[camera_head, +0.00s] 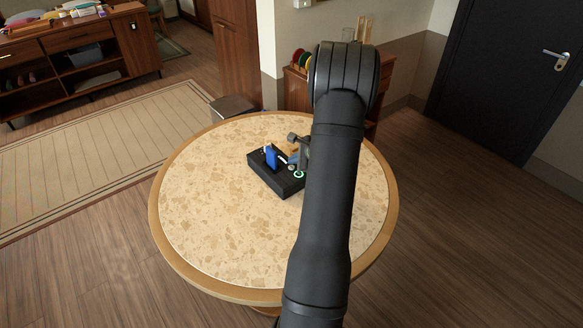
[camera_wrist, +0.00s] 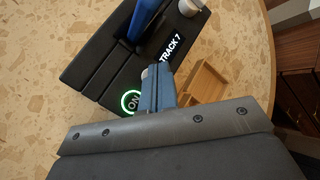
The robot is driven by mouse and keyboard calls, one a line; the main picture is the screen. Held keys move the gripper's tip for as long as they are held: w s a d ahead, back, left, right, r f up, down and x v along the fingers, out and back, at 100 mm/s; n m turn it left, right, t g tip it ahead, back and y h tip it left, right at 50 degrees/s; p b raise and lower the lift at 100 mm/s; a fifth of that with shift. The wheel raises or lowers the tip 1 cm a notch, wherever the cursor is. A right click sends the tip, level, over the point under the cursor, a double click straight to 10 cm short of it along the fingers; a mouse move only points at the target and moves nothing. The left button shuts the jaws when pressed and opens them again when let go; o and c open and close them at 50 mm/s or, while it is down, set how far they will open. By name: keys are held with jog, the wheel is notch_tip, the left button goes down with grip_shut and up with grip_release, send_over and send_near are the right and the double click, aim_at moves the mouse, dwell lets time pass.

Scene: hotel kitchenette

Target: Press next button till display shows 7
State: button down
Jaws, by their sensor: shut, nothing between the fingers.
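A black box-shaped device (camera_head: 262,178) lies on the round table; it also shows in the wrist view (camera_wrist: 92,62). Its display (camera_wrist: 173,48) reads "TRACK 7". A round button marked "ON" (camera_wrist: 131,101) has a lit green ring. A blue upright piece (camera_wrist: 143,18) stands on the device, with a pale round knob (camera_wrist: 189,7) near the far end. My gripper (camera_wrist: 157,78) is shut and empty, its blue-grey fingers over the device between the ON button and the display. A pale round part at the fingertips is mostly hidden; I cannot tell whether they touch it.
A small open wooden tray (camera_wrist: 207,84) sits beside the device, close to my fingers. The speckled round tabletop (camera_head: 215,235) is clear at the front and left. A wooden cabinet (camera_head: 296,88) stands behind the table, and a dark stool (camera_head: 232,107) is at the back left.

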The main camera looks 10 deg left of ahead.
aim_at(294, 169)
jog(key=shift+r, duration=2.5)
jog(key=shift+f, duration=0.1)
jog(key=shift+r, duration=2)
